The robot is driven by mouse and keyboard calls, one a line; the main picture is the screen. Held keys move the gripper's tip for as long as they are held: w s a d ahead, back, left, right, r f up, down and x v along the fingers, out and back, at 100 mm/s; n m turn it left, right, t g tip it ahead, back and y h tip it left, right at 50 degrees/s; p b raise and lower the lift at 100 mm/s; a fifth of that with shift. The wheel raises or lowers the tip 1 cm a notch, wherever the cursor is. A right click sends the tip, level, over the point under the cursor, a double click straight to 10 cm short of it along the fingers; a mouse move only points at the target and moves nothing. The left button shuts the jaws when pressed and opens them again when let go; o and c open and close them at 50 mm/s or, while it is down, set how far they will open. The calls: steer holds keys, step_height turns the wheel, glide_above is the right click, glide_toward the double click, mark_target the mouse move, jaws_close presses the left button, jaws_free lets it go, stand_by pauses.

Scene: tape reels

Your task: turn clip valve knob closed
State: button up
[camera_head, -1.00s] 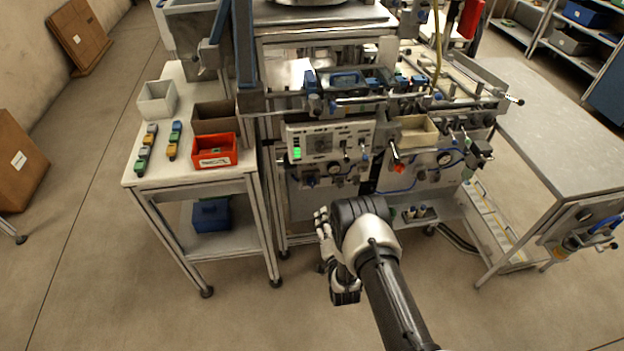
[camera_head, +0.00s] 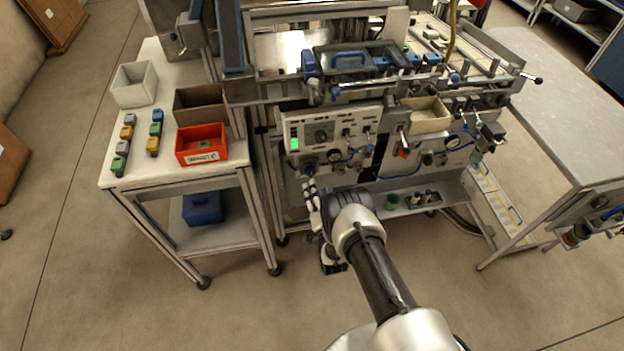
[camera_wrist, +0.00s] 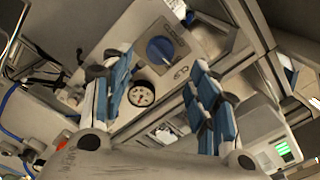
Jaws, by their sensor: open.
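A round blue knob (camera_wrist: 160,49), likely the clip valve knob, sits on a pale square plate in the wrist view, beside a round white dial gauge (camera_wrist: 141,94). In the head view a small dark blue knob (camera_head: 309,169) shows low on the machine's front panel, left of a gauge (camera_head: 335,155). My gripper (camera_wrist: 158,68) is open and empty, with blue pads on its fingers. The knob appears between and beyond the fingertips, apart from them. In the head view my gripper (camera_head: 312,197) is just below the panel's lower left part.
A control panel (camera_head: 332,130) with a green lit screen is above the knob. Blue hoses and more gauges lie to the right. A white side table (camera_head: 130,181) with a red bin (camera_head: 202,158) stands at left. A grey bench (camera_head: 560,110) stands at right.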

mark_target(312, 175)
steer(key=b+x, duration=0.2)
steer(key=x, duration=0.5)
steer(key=shift+w, duration=0.1)
steer(key=shift+c, duration=0.5)
steer(key=c, duration=1)
